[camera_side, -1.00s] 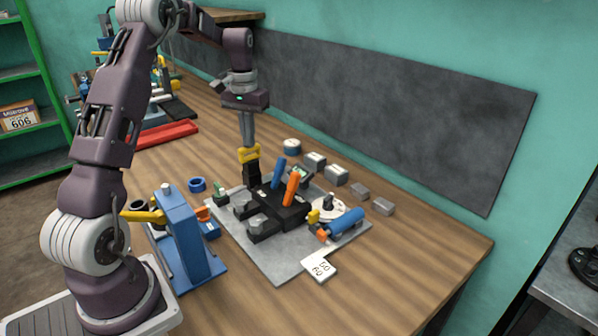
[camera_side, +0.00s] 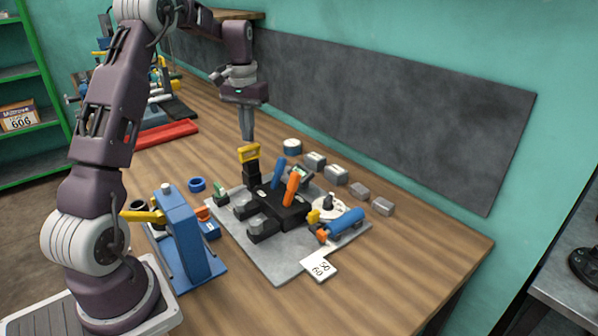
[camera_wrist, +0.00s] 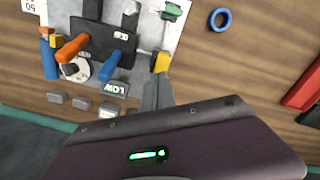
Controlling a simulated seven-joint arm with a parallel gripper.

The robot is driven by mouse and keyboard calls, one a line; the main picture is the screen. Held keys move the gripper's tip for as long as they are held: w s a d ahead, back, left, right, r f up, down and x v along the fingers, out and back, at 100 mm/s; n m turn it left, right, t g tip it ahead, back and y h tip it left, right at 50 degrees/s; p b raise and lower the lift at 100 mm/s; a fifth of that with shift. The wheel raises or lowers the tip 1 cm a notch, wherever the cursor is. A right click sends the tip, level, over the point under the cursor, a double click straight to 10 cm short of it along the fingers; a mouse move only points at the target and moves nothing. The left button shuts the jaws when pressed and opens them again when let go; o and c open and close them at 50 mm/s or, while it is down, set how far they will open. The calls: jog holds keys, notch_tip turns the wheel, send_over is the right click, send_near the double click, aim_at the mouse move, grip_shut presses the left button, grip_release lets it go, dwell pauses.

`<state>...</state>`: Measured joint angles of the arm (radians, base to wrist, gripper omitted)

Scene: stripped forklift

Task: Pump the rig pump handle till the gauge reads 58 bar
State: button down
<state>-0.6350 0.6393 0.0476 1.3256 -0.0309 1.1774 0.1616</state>
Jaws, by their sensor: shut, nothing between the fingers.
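A yellow-topped part (camera_side: 249,153) stands on a black post at the rear left of the grey rig plate (camera_side: 275,266); it may be the pump handle. My gripper (camera_side: 247,140) is shut and empty, pointing down just above it. The wrist view shows the yellow part (camera_wrist: 161,62) close to the fingertips (camera_wrist: 158,76); contact is unclear. A blue lever (camera_side: 279,173) and an orange lever (camera_side: 292,187) rise from a black block. A small display (camera_wrist: 112,88) reads "LOW". A white disc (camera_side: 345,210) lies at the plate's right. I see no legible bar reading.
A blue stand with a yellow lever (camera_side: 182,235) is left of the plate. A blue cylinder (camera_side: 346,222) lies at its right edge, near a card marked 50 and 60 (camera_side: 320,267). Several grey blocks (camera_side: 335,174) line the back. The wooden front right is clear.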

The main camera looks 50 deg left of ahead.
aim_at(249, 147)
jog(key=shift+f, duration=0.1)
dwell(2.1)
dwell(0.9)
dwell(1.9)
dwell(0.9)
jog(key=shift+f, duration=2.45)
jog(key=shift+r, duration=2.6)
